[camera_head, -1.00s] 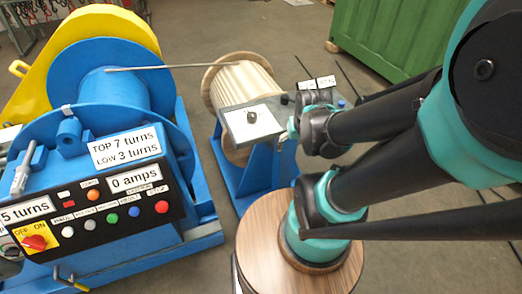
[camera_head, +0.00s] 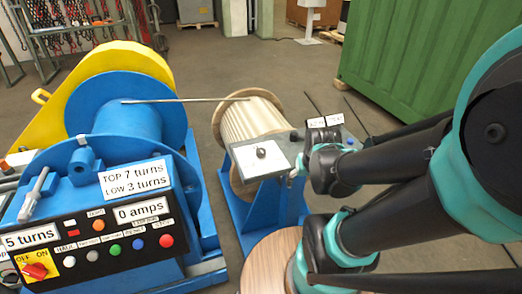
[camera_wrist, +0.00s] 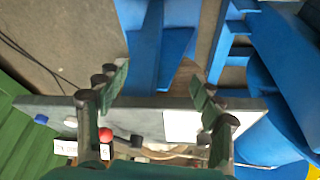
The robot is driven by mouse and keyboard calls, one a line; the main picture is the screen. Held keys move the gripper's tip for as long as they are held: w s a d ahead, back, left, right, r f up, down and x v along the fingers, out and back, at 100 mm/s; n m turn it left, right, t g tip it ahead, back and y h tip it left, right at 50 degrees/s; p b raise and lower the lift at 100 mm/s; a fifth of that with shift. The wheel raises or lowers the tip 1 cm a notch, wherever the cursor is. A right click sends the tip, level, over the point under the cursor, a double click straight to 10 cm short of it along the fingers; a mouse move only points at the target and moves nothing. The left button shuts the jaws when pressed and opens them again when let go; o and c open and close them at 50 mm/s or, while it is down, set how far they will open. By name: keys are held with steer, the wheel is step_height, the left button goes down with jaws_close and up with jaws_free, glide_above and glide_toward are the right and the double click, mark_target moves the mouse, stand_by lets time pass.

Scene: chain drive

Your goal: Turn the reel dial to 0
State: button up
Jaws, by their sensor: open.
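The reel dial (camera_head: 261,152) is a small dark knob on a white plate on top of the grey panel (camera_head: 283,146), in front of the pale wooden reel. In the wrist view the white plate (camera_wrist: 181,126) shows near the right finger, but I cannot make out the knob there. The arm partly hides the gripper there.
The blue winch (camera_head: 125,125) with its black control box (camera_head: 100,245) stands at left. A metal rod (camera_head: 180,99) runs from the winch towards the wooden reel (camera_head: 252,118). A green container (camera_head: 420,60) stands behind right. A red knob (camera_wrist: 105,134) shows near the left finger.

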steer(key=w+a+r+m, duration=0.2)
steer(key=w+r+m, duration=0.1)
steer(key=w+a+r+m+g, duration=0.1)
steer(key=w+a+r+m, duration=0.1)
steer(key=w+r+m, duration=0.1)
steer(key=w+a+r+m+g, duration=0.1)
steer(key=w+a+r+m, duration=0.1)
steer(key=w+r+m, duration=0.1)
steer(key=shift+w+r, duration=0.7)
steer(key=shift+c, duration=0.8)
steer(key=m+g, duration=0.2)
steer(key=m, duration=0.7)
glide_toward(261, 150)
step_height(261, 150, down, 9)
steer(key=shift+w+f, duration=0.15)
steer(key=shift+f, duration=0.1)
steer(key=c, duration=1.2)
